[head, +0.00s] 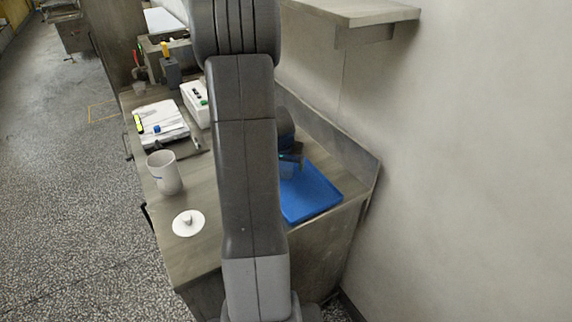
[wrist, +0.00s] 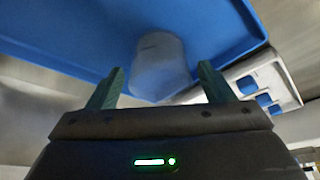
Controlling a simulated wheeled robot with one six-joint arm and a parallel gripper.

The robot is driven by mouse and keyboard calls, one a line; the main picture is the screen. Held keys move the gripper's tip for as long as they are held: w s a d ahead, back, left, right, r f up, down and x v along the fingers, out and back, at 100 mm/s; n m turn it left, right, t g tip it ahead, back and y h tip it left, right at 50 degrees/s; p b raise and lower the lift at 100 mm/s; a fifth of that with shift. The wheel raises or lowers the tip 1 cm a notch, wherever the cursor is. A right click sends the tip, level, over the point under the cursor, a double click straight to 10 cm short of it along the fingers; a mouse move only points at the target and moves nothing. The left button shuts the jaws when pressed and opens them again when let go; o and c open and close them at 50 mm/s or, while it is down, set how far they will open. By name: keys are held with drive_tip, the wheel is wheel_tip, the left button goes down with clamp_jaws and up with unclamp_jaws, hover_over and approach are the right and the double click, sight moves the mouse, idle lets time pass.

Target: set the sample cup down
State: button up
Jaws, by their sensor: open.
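The sample cup (wrist: 161,66) is a pale, translucent cup in the wrist view. It appears to stand on the blue tray (wrist: 70,32), near its edge. My gripper (wrist: 161,75) is open, one green finger on each side of the cup, with a visible gap on both sides. In the head view the blue tray (head: 312,196) lies on the right side of the counter by the wall. My arm hides most of the gripper and part of the tray there. I cannot make out the cup clearly in the head view.
A wall (head: 460,160) and a shelf (head: 355,12) bound the right. The tray's front part is clear.

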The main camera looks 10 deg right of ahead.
drive_tip(key=v, duration=1.1)
